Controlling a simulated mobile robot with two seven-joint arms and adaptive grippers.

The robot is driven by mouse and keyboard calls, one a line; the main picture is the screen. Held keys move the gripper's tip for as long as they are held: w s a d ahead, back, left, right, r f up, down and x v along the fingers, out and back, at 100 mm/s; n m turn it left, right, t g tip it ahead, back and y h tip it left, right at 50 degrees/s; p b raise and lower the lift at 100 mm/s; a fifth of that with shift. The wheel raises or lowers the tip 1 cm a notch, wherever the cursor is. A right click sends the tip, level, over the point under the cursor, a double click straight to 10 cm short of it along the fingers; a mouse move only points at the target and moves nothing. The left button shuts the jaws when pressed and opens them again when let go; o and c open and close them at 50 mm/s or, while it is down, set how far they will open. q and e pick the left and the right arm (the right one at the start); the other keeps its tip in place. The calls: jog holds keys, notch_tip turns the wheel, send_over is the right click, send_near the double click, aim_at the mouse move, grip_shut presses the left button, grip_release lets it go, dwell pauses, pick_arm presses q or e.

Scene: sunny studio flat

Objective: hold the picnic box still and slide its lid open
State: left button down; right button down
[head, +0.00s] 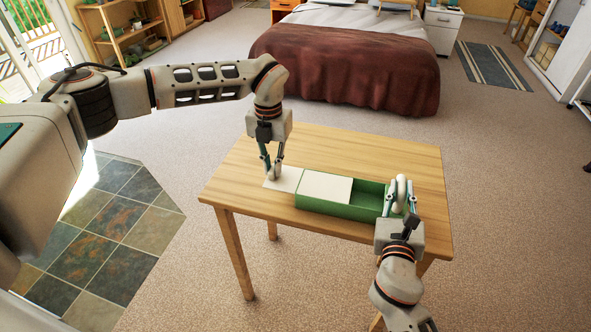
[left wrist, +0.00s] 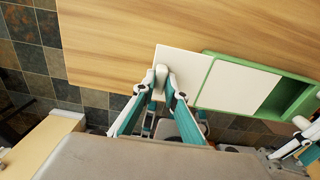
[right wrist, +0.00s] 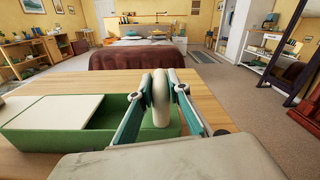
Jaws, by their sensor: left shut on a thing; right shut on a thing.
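The green picnic box (head: 345,210) sits on the wooden table, also visible in the left wrist view (left wrist: 211,77) and right wrist view (right wrist: 60,138). Its white lid (head: 325,187) is slid partly out past the left end, leaving the box's right part open with green interior showing. My left gripper (head: 272,173) is shut on a small pale knob (left wrist: 161,75) on the lid's protruding part. My right gripper (head: 400,196) is shut on a white rounded handle (right wrist: 160,99) at the box's right end. The fingers partly hide knob and handle.
The wooden table (head: 400,152) is bare behind the box and to its left. A bed (head: 345,60) with a dark red cover stands beyond the table. Slate floor tiles (head: 120,220) lie at left, with open carpet around the table.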

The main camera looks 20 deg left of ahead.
pick_arm(q)
jog(key=a, duration=1.3)
jog(key=shift+a, duration=0.2)
pick_arm(e)
jog(key=shift+d+f, duration=0.1)
pick_arm(q)
jog(key=c, duration=2)
grip_release()
jog(key=shift+s, duration=0.1)
jog(key=shift+c, duration=0.2)
jog(key=shift+d, duration=0.1)
notch_tip(320, 180, up, 12)
